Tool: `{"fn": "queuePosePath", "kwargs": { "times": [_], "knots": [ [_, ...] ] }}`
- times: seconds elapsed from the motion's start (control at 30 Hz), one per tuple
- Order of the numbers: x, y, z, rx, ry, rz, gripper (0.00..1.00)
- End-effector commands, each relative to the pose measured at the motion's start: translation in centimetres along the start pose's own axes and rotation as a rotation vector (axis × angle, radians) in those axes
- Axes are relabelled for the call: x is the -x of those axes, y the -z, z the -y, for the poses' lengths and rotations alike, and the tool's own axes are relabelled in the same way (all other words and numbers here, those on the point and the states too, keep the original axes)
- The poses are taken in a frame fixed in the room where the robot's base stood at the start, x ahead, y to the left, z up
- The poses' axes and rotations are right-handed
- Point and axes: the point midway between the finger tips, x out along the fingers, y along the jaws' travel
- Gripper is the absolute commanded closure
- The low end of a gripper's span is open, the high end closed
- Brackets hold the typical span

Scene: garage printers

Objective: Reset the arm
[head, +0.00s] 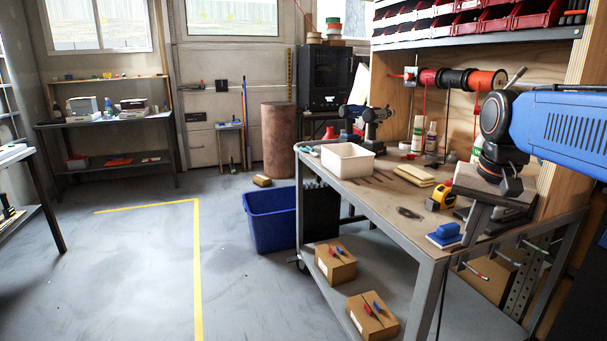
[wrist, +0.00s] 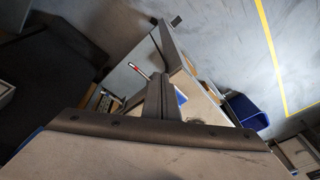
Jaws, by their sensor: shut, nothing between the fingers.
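My arm (head: 560,120) reaches in from the right edge in the head view, its blue link level and its black wrist bent down. My gripper (head: 472,230) points downward over the near right part of the workbench (head: 395,210). In the wrist view my gripper (wrist: 162,95) shows with its two grey fingers together and nothing between them. Its wide dark palm crosses the lower part of that view. The gripper looks apart from the things on the bench, but its exact height above the top is hard to tell.
Near the gripper lie a blue-and-white block (head: 444,235) and a yellow tape measure (head: 440,197). A white bin (head: 348,160) and drills (head: 376,125) stand farther back. Red bins (head: 480,22) and spools (head: 452,79) are above. A blue tub (head: 270,216) stands on the floor; open floor lies left.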

Motion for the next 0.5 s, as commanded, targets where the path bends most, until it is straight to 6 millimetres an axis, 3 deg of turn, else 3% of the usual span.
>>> {"fn": "queuePosePath", "kwargs": {
  "times": [0.1,0.5],
  "knots": [
    [-1.7,-3.9,-0.5,0.099,0.019,-0.034,1.0],
    [-8.9,-15.0,-3.0,0.421,0.071,-0.152,1.0]
  ]
}}
